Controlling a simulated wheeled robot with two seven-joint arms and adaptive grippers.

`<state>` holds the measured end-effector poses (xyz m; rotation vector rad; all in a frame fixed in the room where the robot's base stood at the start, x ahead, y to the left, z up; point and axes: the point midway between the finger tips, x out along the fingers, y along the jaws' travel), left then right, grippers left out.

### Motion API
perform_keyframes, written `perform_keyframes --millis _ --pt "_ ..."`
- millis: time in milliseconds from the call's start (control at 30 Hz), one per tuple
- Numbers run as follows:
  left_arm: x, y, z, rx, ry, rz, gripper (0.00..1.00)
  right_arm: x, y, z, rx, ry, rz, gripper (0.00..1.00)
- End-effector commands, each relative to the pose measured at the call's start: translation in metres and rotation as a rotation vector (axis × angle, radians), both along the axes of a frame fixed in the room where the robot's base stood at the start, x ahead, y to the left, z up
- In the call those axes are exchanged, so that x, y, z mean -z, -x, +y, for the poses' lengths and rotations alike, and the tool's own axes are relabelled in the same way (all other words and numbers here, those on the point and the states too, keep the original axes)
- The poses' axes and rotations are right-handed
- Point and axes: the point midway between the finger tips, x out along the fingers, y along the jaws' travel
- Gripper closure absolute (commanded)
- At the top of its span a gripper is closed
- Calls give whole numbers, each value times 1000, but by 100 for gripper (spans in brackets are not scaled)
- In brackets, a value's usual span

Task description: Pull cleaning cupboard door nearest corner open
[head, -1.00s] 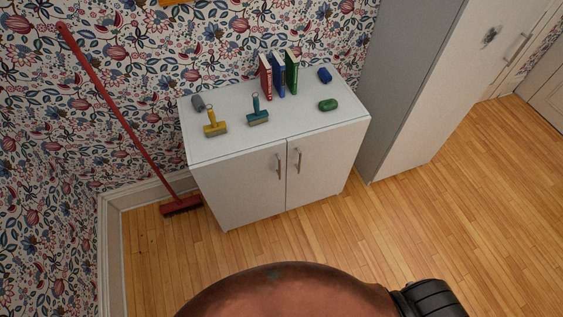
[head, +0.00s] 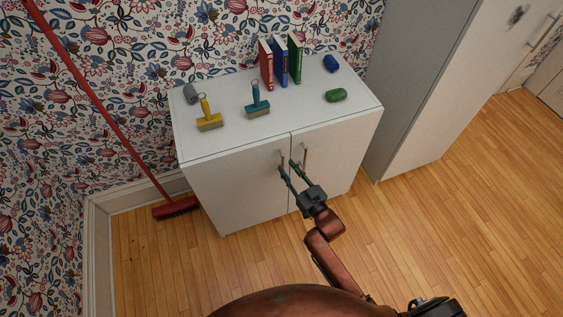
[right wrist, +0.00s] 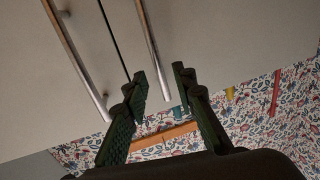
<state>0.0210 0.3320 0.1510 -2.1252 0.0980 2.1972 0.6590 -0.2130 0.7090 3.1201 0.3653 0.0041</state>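The white cleaning cupboard (head: 190,160) stands against the wallpapered wall with both doors shut. Its left door (head: 240,190), on the corner side, has an upright bar handle (head: 283,159). The right door (head: 335,165) has its own handle (head: 305,154). My right gripper (head: 287,168) is open and empty at the left door's handle. In the right wrist view, turned roughly upside down, this handle (right wrist: 152,50) lines up with the gap between the fingertips (right wrist: 160,80); contact cannot be told. The other handle (right wrist: 78,60) is outside the fingers. My left gripper is not in view.
On the cupboard top are a yellow brush (head: 207,114), a teal brush (head: 257,102), several books (head: 281,60) and a green item (head: 336,95). A red broom (head: 100,105) leans left of the cupboard. A tall grey cabinet (head: 425,90) stands right. Floor in front is clear.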

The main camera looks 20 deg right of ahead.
Motion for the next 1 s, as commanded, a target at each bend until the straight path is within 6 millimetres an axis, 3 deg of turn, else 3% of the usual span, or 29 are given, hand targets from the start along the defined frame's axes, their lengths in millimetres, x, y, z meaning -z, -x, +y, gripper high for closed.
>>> perform_keyframes --millis 233,633,1000 --pt "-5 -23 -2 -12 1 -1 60 2 -33 7 1 -1 1 75" --pt "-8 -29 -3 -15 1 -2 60 1 -41 9 2 0 3 75" --pt "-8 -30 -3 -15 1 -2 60 2 -40 9 1 0 3 100"
